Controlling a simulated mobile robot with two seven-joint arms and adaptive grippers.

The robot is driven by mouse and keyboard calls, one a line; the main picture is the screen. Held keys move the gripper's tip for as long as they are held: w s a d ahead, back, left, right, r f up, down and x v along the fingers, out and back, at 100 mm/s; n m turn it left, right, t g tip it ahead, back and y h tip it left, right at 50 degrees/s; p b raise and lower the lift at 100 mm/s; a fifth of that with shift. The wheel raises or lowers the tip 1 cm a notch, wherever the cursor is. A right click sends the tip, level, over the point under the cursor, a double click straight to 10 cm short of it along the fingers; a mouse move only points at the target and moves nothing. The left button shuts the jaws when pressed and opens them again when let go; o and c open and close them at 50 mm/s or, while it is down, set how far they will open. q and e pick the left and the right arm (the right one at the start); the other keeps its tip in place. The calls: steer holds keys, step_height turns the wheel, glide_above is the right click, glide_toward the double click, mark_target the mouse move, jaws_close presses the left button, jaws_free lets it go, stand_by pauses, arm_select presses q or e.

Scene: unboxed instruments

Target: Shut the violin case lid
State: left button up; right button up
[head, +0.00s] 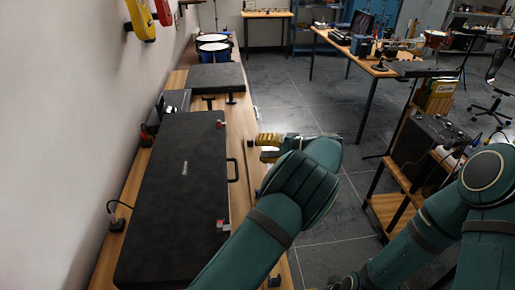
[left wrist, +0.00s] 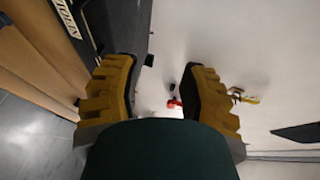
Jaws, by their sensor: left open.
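A long black case (head: 170,190) lies on the wooden bench along the wall. Its broad top looks flat and down; I cannot tell whether it is fully closed. It has a handle (head: 232,170) and red-and-silver latches on its right side. A dark case side with a pale lettered label (left wrist: 68,18) shows at the upper left of the left wrist view. My left gripper (head: 268,148) has yellow fingers, is to the right of the case, apart from it, and is open and empty in the left wrist view (left wrist: 155,75). My right gripper cannot be made out clearly.
A smaller black case (head: 216,77) lies farther along the bench, with drums (head: 213,45) beyond it. A wooden shelf (head: 400,200) with a black device stands at right. A yellow instrument (head: 140,20) hangs on the left wall. Grey floor lies open between.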

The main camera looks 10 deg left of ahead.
arm_select(q)
steer(key=shift+v, duration=1.95)
steer(key=shift+f, duration=0.15)
steer(key=v, duration=0.7)
steer(key=shift+d, duration=0.3)
